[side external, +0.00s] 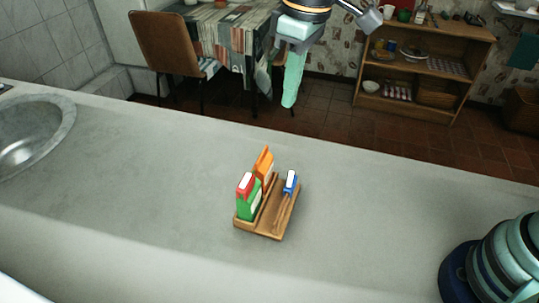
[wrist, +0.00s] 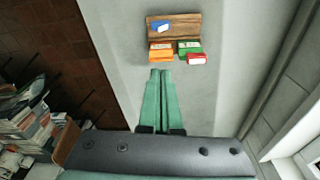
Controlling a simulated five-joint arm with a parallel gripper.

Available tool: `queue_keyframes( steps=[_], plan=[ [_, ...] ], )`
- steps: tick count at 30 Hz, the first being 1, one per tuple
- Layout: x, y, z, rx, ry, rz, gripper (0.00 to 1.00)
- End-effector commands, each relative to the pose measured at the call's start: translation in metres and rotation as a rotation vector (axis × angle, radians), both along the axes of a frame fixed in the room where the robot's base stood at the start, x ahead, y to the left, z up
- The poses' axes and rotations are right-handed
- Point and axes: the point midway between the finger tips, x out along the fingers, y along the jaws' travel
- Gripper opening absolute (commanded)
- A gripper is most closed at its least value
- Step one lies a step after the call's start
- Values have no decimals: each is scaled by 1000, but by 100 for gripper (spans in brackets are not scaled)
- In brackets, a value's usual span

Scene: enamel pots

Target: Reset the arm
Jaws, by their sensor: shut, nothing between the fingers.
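My gripper (side external: 292,80) hangs high at the top middle of the side external view, above and beyond the counter's far edge. Its green fingers (wrist: 162,76) are together in the wrist view, with nothing between them. It is well apart from the wooden holder (side external: 262,234) on the counter. The holder carries an orange box (side external: 264,165), a green box with a red top (side external: 249,200) and a small blue item (side external: 291,182). The wrist view shows the same wooden holder (wrist: 185,22) beyond the fingertips.
The grey counter (side external: 150,170) is clear around the holder. A round metal sink (side external: 60,115) is at the left. Behind the counter are a chair (side external: 168,42), a cloth-covered table (side external: 225,30) and a wooden shelf (side external: 440,75) with dishes.

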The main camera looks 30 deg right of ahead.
Motion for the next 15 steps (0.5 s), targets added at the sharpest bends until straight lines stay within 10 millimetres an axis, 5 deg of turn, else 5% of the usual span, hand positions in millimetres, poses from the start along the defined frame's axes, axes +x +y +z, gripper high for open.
queue_keyframes(
  steps=[6,15],
  plan=[
    [-14,-87,21,55,-109,-193,0],
    [-57,-179,17,102,-261,-440,0]
  ],
)
